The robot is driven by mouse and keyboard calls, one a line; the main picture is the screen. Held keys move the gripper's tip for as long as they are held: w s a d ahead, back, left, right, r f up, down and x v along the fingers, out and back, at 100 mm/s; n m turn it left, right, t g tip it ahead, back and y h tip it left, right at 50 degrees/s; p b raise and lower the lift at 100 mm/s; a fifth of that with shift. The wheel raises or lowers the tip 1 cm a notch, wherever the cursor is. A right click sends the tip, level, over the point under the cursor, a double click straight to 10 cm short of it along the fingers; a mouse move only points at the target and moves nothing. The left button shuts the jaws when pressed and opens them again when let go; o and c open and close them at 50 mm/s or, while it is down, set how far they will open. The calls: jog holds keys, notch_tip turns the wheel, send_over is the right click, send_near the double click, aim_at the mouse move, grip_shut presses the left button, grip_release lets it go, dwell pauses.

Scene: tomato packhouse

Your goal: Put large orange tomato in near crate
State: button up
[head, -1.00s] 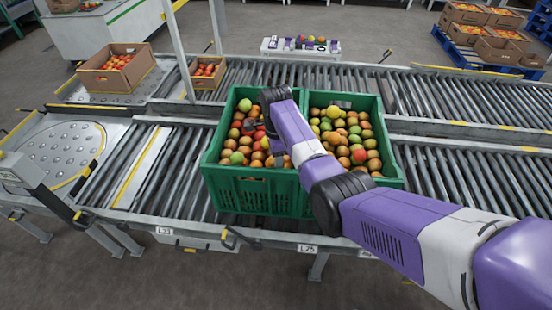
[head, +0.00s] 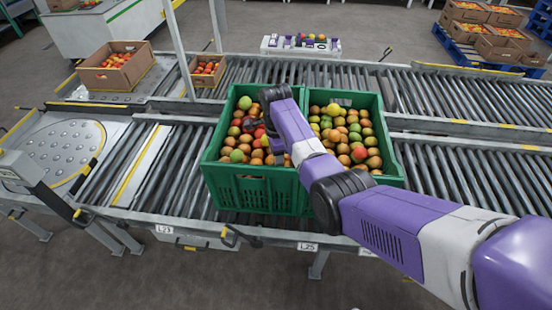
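Two green crates full of mixed orange, red and green tomatoes stand side by side on the roller conveyor: a left crate (head: 253,193) and a right crate (head: 384,180). Which one is the near crate I cannot tell from their places. I cannot single out the large orange tomato.
Behind, a second conveyor (head: 320,76) carries a cardboard box (head: 100,80) and a smaller box (head: 194,80) of tomatoes. A small stand (head: 300,50) with coloured items is beyond. Rollers left and right of the crates are clear.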

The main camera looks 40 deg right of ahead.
jog(key=shift+f, duration=0.3)
jog(key=o, duration=1)
jog(key=c, duration=0.3)
jog(key=shift+c, duration=0.2)
notch_tip(320, 180, up, 7)
jog(key=p, duration=0.6)
dwell(0.4)
